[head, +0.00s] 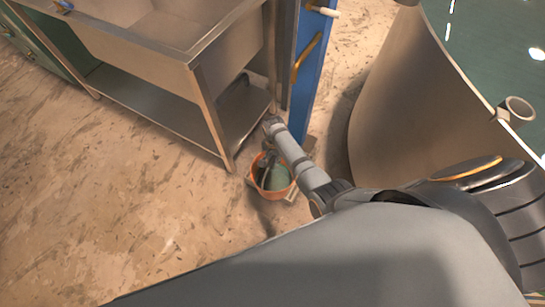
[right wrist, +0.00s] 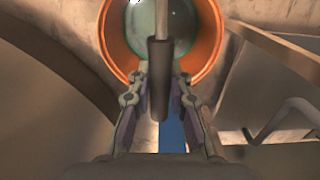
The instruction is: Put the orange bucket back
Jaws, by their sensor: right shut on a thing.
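The orange bucket (head: 276,195) is below the end of my right arm in the head view, near the front leg of the metal sink table. In the right wrist view the round orange bucket (right wrist: 211,30) is at the top, with a pale green inside. A dark grip on a thin metal rod (right wrist: 158,65) crosses it and lies between my fingers. My right gripper (right wrist: 160,82) is shut on this handle; in the head view the gripper (head: 266,172) partly covers the bucket. I cannot tell whether the bucket touches the floor. My left gripper is not in view.
The metal sink table (head: 207,110) with a low shelf stands just behind and left of the bucket. A blue upright panel (head: 314,72) stands behind my right arm. A large curved metal tank (head: 400,110) is to the right. The floor (head: 110,190) at left is clear.

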